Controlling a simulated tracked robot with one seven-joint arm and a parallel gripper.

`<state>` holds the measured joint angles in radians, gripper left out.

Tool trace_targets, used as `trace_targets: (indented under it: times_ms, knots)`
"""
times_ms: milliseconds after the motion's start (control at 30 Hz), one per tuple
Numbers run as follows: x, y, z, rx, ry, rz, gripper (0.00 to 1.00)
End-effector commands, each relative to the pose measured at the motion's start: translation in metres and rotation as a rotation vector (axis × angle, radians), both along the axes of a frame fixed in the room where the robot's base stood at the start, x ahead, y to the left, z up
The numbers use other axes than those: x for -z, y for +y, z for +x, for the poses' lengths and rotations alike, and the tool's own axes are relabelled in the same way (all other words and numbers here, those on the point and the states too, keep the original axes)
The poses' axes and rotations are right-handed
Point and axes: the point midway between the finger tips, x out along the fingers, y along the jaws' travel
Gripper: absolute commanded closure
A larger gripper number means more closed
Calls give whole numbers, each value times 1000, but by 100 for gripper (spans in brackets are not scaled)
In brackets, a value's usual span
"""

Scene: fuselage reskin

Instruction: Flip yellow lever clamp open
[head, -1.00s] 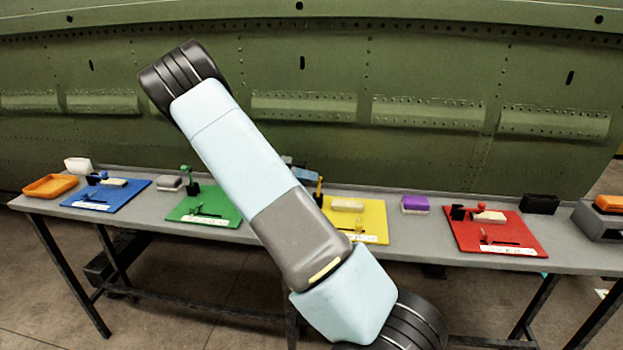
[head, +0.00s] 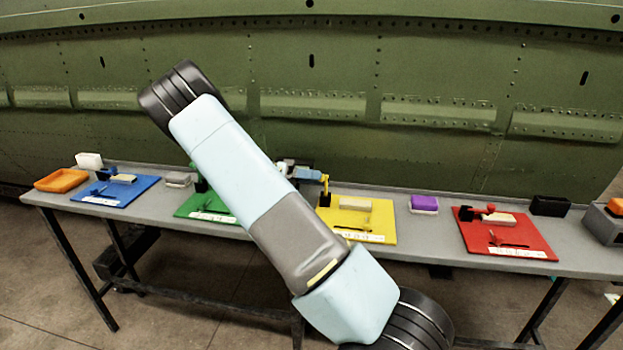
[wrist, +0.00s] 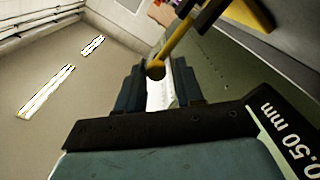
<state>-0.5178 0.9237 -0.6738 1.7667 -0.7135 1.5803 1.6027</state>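The yellow lever clamp (head: 325,188) stands at the left edge of the yellow board (head: 377,229), its handle upright above a dark base. My gripper (head: 318,176) is beside the top of the handle in the head view, partly hidden behind my arm. In the wrist view the yellow lever (wrist: 176,42) comes down from the top right, and its rounded end lies at the gap between my fingertips (wrist: 158,75). The dark fingers are apart, with a pale patch showing between them. I cannot tell whether either finger touches the lever.
On the grey table (head: 420,256) are a blue board (head: 140,192), a green board (head: 215,205) and a red board (head: 520,240). A purple block (head: 424,203) sits between yellow and red. My arm hides part of the green board. The green fuselage (head: 430,60) rises behind.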

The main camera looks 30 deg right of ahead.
Motion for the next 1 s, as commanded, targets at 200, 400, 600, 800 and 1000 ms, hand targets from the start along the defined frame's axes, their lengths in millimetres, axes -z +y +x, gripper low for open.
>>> trace_targets:
  times_ms: [200, 400, 600, 800, 1000]
  knots:
    - [-1, -2, -2, 6, 1, -1, 50]
    - [-1, -1, -1, 7, 2, -2, 50]
    - [-1, 15, 12, 5, 1, -3, 50]
    - [-1, 47, 35, 4, 1, -3, 50]
    - [-1, 77, 58, 4, 1, -3, 50]
